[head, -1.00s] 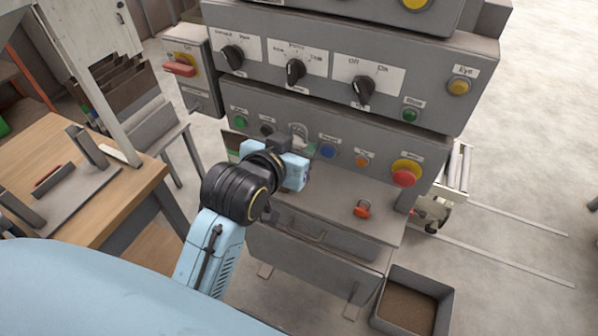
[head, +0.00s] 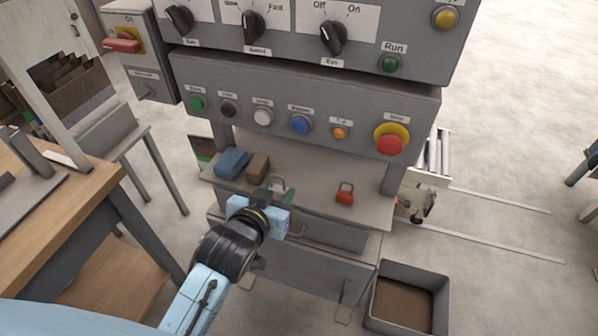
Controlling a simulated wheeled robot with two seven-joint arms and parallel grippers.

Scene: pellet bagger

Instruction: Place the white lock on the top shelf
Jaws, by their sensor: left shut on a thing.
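My left gripper (head: 260,214) is in front of the machine's ledge, with its fingers pointing away from me. It is shut on a lock (head: 277,182). The lock's pale shackle stands up just beyond the fingers. Its body is mostly hidden behind the gripper, and a greenish patch shows beside it, so I cannot confirm that the body is white. I cannot tell whether the lock touches the ledge. A red-orange lock (head: 345,196) stands on the ledge to the right, apart from the gripper. My right gripper is not in view. I cannot tell which surface is the top shelf.
The ledge (head: 312,205) also bears a blue block (head: 232,162) and a brown block (head: 258,167) at left. Above it is a panel with several buttons and a red stop button (head: 390,145). A grey bin (head: 440,290) stands on the floor. A wooden table (head: 60,215) is at left.

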